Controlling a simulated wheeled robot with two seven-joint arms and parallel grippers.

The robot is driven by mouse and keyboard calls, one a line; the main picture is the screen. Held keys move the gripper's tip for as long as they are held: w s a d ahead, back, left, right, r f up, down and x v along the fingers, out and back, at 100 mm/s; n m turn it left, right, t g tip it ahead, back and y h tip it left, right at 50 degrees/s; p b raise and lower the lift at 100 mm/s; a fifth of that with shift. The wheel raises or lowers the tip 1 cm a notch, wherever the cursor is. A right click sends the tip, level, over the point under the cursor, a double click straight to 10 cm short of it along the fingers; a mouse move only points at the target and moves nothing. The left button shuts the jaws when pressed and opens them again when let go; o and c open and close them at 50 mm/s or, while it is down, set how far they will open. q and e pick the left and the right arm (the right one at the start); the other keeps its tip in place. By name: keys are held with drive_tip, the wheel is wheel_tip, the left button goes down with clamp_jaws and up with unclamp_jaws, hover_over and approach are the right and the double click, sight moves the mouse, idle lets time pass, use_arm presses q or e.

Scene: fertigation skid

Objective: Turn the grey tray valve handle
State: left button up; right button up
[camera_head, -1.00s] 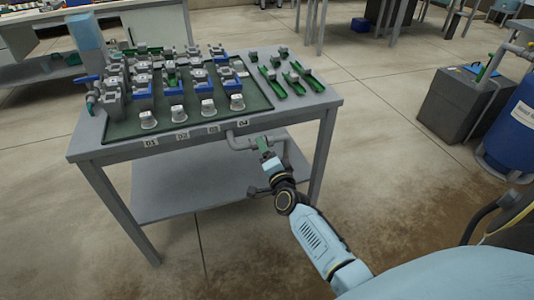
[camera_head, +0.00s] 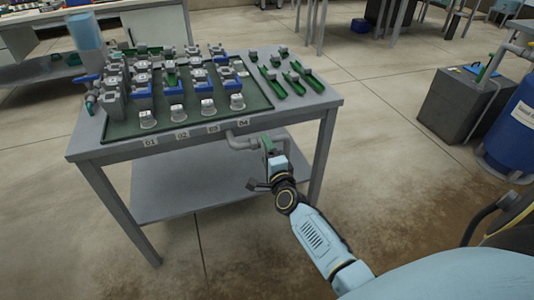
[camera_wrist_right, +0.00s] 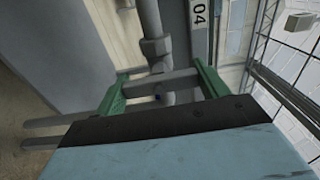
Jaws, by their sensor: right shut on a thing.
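A grey pipe with a valve (camera_head: 240,141) runs under the front edge of the grey tray table, below the 04 label. My right gripper (camera_head: 268,146) is at the right end of this pipework. In the right wrist view, its green fingers (camera_wrist_right: 160,88) stand on either side of the grey valve handle (camera_wrist_right: 172,82), which spans between them below the pipe collar (camera_wrist_right: 157,47). The gripper is shut on the handle; the exact contact is partly hidden. My left gripper is in neither view.
The table (camera_head: 190,143) carries a dark green tray mat with several grey, blue and green fittings; loose green pieces (camera_head: 292,82) lie on its right. A lower shelf (camera_head: 185,190) lies beneath. A grey box (camera_head: 462,103) and blue drum (camera_head: 515,125) stand right. Floor between is clear.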

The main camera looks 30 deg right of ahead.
drive_tip(key=o, duration=1)
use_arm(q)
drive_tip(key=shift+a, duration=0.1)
use_arm(e)
drive_tip(key=shift+s, duration=0.1)
use_arm(q)
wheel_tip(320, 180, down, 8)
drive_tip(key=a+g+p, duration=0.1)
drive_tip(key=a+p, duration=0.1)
drive_tip(key=p, duration=0.1)
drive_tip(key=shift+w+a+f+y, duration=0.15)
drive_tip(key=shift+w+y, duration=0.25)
use_arm(e)
drive_tip(key=v, duration=1.3)
drive_tip(key=shift+s, duration=0.1)
